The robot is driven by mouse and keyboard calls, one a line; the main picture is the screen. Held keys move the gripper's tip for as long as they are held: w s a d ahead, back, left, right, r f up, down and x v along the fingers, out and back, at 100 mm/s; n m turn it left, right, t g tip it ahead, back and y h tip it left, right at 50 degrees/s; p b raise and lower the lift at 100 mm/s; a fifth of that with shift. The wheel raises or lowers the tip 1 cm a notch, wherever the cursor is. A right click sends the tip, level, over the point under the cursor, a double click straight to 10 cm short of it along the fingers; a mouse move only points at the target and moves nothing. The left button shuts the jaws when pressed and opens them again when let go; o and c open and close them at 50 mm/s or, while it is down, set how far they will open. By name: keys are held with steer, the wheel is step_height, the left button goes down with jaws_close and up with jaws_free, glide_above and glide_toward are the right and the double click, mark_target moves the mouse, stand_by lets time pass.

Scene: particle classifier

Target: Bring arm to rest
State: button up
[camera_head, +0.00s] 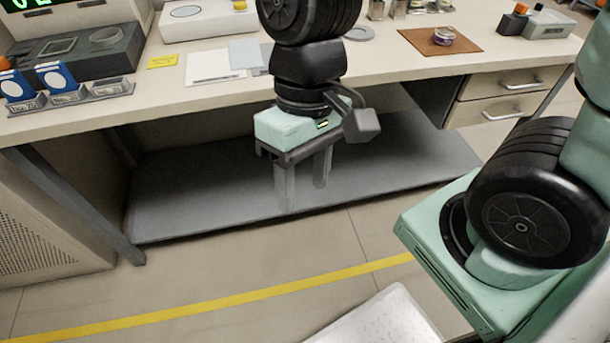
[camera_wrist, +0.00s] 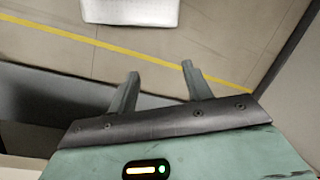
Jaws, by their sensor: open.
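My gripper (camera_head: 303,186) hangs in front of the long bench, pointing down, with its two fingers apart and nothing between them. In the head view it appears in front of the bench's lower shelf (camera_head: 400,168). In the wrist view the open fingers (camera_wrist: 160,82) stand apart over the floor, also empty. My arm comes down from the top of the head view, and its upper part covers some of the bench top behind it.
The bench top (camera_head: 205,92) holds a scale (camera_head: 205,20), blue-and-white boxes in holders (camera_head: 67,97), papers (camera_head: 215,67) and a brown mat (camera_head: 440,41) with a small jar. Drawers (camera_head: 505,85) are at right. Open floor with a yellow line (camera_head: 215,305) lies in front.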

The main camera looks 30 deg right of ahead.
steer(key=n, duration=0.1)
steer(key=n+t, duration=0.1)
steer(key=n, duration=0.1)
steer(key=s+r+n+t+h, duration=0.1)
steer(key=shift+a+r, duration=0.1)
steer(key=shift+a, duration=0.15)
